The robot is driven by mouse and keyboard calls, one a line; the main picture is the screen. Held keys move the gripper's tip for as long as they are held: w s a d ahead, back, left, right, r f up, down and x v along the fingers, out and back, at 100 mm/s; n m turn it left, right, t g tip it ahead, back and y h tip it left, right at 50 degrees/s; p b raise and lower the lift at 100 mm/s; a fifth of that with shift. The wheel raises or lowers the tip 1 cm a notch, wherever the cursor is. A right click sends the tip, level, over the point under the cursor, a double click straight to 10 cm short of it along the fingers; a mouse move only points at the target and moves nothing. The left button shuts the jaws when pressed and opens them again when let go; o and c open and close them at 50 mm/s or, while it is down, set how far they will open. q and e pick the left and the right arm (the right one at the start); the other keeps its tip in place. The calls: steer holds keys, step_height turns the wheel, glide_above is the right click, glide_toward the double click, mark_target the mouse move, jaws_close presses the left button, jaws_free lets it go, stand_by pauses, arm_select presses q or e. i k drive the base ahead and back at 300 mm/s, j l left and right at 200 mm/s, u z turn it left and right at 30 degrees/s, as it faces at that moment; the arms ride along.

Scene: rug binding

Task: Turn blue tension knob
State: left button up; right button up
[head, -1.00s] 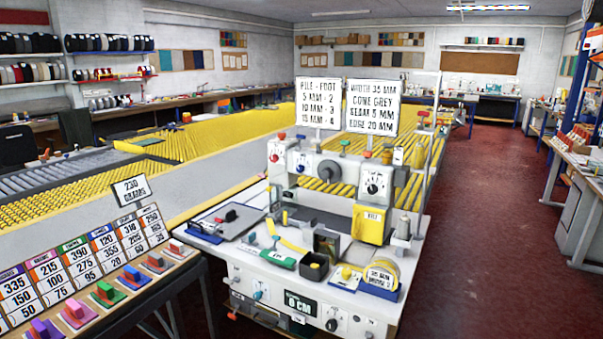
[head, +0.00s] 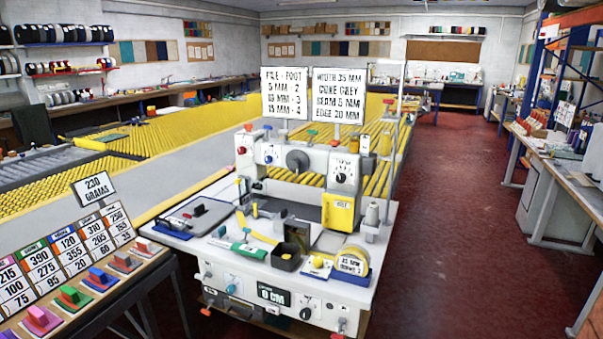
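The white binding machine (head: 318,167) stands on a white-topped bench in the middle of the head view. A small blue knob (head: 268,159) sits on the left part of its upper face, with a red knob (head: 241,150) to its left. Another blue knob (head: 231,288) is on the bench's front panel, low and left of the dark "0 CM" display (head: 273,294). The labels by these knobs are too small to read. Neither of my grippers shows, and nothing is touching the knobs.
A yellow tape roll (head: 352,260), a black open box (head: 286,256) and a grey cone (head: 372,214) sit on the benchtop. A sample table (head: 95,305) stands at the lower left. The red floor (head: 455,220) to the right is clear.

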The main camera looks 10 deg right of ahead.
mark_target(268, 160)
steer(key=i+j+u, duration=0.15)
steer(key=i+u, duration=0.2)
steer(key=i, duration=0.65)
steer(key=i+l+u, duration=0.1)
steer(key=i+u, duration=0.2)
steer(key=i, duration=0.75)
